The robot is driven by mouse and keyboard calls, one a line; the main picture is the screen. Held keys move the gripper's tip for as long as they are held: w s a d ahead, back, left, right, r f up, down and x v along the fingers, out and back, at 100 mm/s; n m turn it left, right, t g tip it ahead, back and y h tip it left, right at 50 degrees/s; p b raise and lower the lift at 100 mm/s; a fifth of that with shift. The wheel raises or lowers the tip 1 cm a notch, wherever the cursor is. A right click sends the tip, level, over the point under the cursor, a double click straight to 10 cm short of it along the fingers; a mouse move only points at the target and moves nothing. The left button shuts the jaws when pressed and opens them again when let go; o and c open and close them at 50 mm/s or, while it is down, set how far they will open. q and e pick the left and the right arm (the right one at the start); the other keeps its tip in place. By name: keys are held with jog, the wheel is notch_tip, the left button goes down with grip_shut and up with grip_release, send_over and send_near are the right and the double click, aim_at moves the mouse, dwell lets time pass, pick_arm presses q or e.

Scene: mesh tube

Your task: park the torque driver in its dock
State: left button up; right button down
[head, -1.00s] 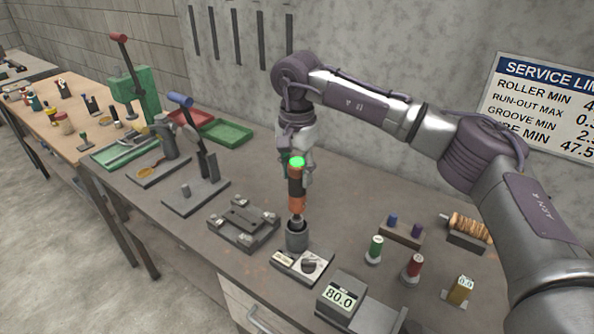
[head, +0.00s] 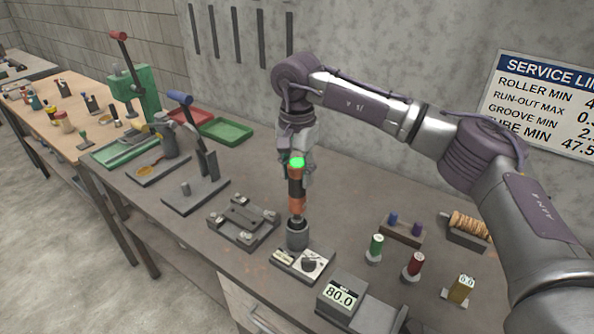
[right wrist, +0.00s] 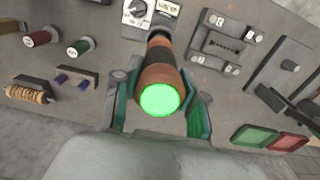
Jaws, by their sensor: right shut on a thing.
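The torque driver (head: 296,190) is an orange and black upright tool with a lit green top. Its lower end is in the grey cylindrical dock (head: 297,235), which stands at the back of a small plate with a dial; how deep it sits is hidden. My right gripper (head: 297,172) is shut on the upper part of the driver from behind and above. In the right wrist view the driver (right wrist: 160,70) stands between the two green-padded fingers (right wrist: 160,112), its green top facing the camera. My left gripper does not show.
A grey fixture block (head: 243,222) stands just left of the dock. A display box reading 80.0 (head: 342,293) is in front right. Green (head: 375,247) and red (head: 413,265) capped pieces stand to the right. Lever presses (head: 195,165) and trays (head: 226,132) are further left.

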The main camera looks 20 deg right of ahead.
aim_at(297, 196)
jog(key=shift+f+b, duration=2.25)
jog(key=shift+f, duration=1.1)
dwell(2.6)
jog(key=c, duration=0.6)
grip_release()
jog(key=shift+o, duration=0.2)
